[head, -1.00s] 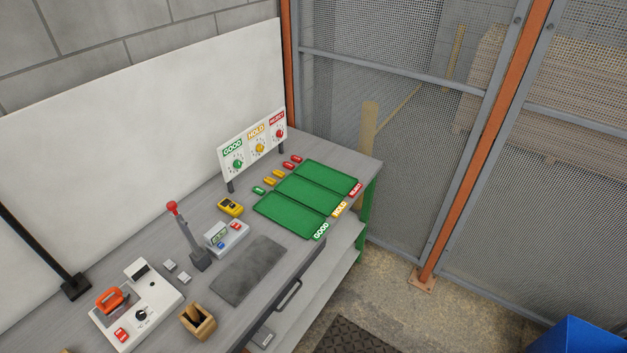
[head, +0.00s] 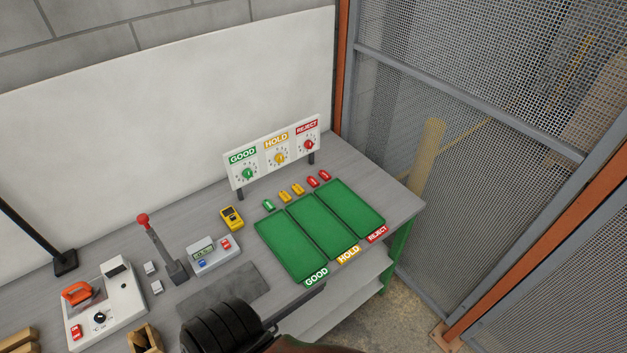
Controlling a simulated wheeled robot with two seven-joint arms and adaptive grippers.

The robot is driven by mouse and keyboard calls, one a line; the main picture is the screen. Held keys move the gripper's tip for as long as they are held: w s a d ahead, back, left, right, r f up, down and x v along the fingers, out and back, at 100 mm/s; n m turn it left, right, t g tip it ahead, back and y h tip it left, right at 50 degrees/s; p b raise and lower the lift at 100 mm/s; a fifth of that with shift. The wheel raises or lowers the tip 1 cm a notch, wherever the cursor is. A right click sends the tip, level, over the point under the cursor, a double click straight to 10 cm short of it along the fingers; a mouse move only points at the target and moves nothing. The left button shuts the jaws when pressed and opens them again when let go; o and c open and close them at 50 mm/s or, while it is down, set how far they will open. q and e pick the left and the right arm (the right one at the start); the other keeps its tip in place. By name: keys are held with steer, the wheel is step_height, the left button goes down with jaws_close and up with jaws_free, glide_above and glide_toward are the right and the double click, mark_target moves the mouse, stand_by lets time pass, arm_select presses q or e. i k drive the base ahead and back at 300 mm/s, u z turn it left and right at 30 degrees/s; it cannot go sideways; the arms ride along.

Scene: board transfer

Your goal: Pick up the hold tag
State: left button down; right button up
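Two small yellow tags lie on the bench behind the trays, one at the left (head: 284,196) and one at the right (head: 298,189). They match the yellow colour of the HOLD label (head: 348,254) on the front of the middle green tray (head: 325,226). A green tag (head: 268,205) lies to their left and two red tags (head: 313,181) to their right. A black ribbed part of my own arm shows at the bottom edge. No fingertips of either gripper are in view.
A dial panel (head: 272,153) stands behind the tags. Left of the trays are a yellow meter (head: 231,217), a grey box with buttons (head: 213,255), a red-knobbed lever (head: 160,246) and a white device (head: 106,306). A mesh fence (head: 480,120) stands to the right.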

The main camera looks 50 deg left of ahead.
mark_target(284, 195)
steer(key=i, duration=1.7)
steer(key=u, duration=3.45)
